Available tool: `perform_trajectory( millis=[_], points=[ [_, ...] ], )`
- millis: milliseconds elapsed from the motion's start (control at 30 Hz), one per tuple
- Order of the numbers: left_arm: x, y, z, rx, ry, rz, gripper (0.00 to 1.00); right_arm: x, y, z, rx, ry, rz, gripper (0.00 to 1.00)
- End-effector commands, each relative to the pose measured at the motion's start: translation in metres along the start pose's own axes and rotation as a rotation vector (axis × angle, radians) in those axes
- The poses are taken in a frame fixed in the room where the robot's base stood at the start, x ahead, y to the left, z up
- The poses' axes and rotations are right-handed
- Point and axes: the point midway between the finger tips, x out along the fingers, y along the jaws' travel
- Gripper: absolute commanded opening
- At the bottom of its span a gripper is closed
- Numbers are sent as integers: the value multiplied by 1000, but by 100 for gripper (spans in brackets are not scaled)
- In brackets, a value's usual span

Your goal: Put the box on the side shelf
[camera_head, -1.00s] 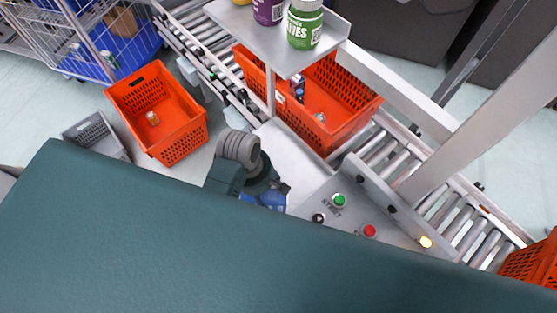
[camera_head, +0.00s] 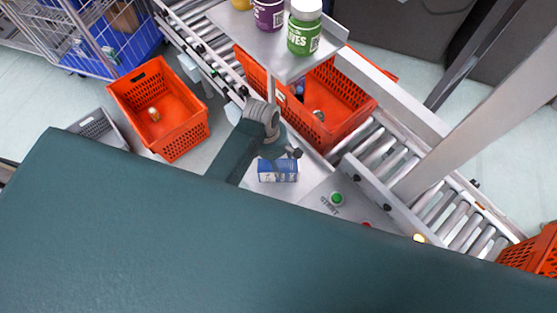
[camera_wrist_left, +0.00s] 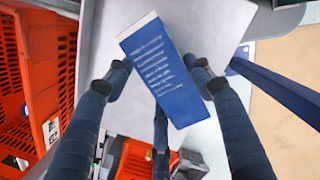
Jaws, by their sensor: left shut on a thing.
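The left wrist view also shows the left gripper (camera_wrist_left: 160,72). Whether the box touches the metal surface is unclear. My right gripper is not in view.
An upper shelf (camera_head: 283,66) holds a green-labelled jar (camera_head: 304,28) and a purple jar (camera_head: 269,14). An orange tote (camera_head: 343,132) stands on the roller conveyor (camera_head: 379,149). Another orange tote (camera_head: 184,141) is at left.

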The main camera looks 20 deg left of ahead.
Motion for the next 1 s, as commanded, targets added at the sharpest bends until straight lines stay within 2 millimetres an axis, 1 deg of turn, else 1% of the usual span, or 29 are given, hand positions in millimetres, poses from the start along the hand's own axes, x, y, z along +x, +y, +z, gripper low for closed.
perform_trajectory(
  millis=[267, 300, 367, 633, 767, 867, 933, 1000],
  points=[
    [3, 0, 0, 0, -2, 0, 17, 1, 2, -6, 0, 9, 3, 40],
    [3, 0, 0, 0, -1, 0, 61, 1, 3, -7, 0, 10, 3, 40],
    [3, 0, 0, 0, -1, 0, 72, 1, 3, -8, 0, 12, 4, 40],
    [2, 0, 0, 0, -1, 0, 72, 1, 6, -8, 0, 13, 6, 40],
    [-3, 0, 0, 0, -1, 2, 72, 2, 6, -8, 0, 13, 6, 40],
    [-15, 0, 1, 1, -4, 3, 72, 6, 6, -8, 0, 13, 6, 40],
    [-27, 0, 1, 0, -4, 4, 72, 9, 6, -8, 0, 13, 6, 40],
    [-43, 1, 1, 0, -5, 5, 72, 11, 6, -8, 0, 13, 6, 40]
  ],
)
